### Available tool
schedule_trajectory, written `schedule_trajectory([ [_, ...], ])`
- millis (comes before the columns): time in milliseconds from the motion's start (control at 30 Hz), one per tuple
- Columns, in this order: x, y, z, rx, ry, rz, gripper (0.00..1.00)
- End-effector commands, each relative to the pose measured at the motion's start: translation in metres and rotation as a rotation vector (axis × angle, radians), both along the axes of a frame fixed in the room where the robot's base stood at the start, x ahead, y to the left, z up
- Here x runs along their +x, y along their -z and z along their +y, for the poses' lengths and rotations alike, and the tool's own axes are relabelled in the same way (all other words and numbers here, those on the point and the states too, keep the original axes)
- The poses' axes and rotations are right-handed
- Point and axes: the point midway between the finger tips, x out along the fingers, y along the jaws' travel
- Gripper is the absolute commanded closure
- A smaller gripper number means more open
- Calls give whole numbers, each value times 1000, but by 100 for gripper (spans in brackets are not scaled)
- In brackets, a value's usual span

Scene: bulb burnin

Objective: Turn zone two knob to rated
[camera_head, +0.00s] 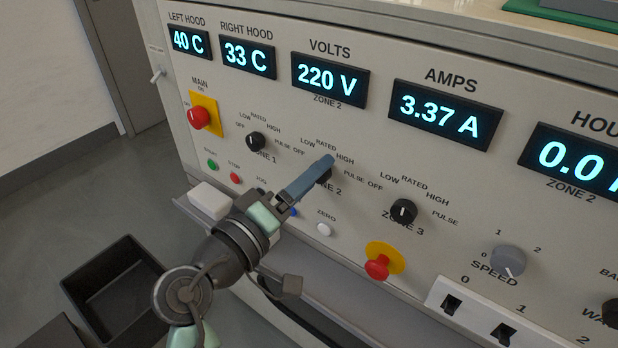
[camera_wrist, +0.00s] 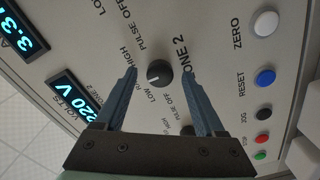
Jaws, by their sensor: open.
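The zone two knob (camera_wrist: 159,73) is a small round black knob with a pale pointer line. In the wrist view it sits between the two fingers of my gripper (camera_wrist: 159,74), with a gap visible on each side. The line lies roughly sideways; I cannot tell exactly which label it points to, and a finger partly covers the RATED label. In the head view my gripper (camera_head: 327,164) is at the panel and its blue fingers hide most of the knob (camera_head: 325,178). My gripper is open and holds nothing.
The zone one knob (camera_head: 256,141) is to the left and the zone three knob (camera_head: 403,211) to the right. A red stop button (camera_head: 378,266) and a white ZERO button (camera_head: 324,230) are below. The volts display (camera_head: 329,79) reads 220 V; amps (camera_head: 443,114) reads 3.37 A.

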Motion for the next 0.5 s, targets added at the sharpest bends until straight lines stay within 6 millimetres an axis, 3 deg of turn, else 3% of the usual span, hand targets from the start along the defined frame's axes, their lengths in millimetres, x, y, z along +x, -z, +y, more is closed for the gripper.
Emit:
schedule_trajectory([
  [167,-12,0,10,-1,-4,0,29],
  [500,-72,0,54,-1,-6,1,29],
])
